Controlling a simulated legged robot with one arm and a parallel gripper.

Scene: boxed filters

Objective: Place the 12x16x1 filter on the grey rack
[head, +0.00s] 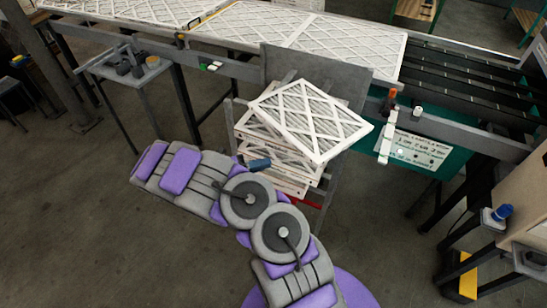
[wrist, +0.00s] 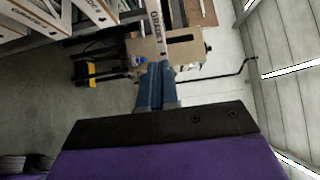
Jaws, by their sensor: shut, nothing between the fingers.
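Several white-framed pleated filters are stacked on a grey rack (head: 334,62) with an upright back panel in the head view. The top filter (head: 312,122) lies skewed over the others, its right corner overhanging. No printed size is readable, so I cannot tell which is 12x16x1. My gripper (head: 258,165) is at the left front side of the stack, its blue fingers close to the lower filters; contact cannot be told. In the wrist view, my gripper (wrist: 156,70) is shut and empty, with a labelled white filter edge (wrist: 155,22) just beyond the fingertips.
A conveyor (head: 225,43) carrying more large filters runs behind the rack. A small grey stand (head: 150,72) is at left. A workbench with a blue item (head: 502,212) is at right. More filter edges (wrist: 98,12) show at upper left in the wrist view.

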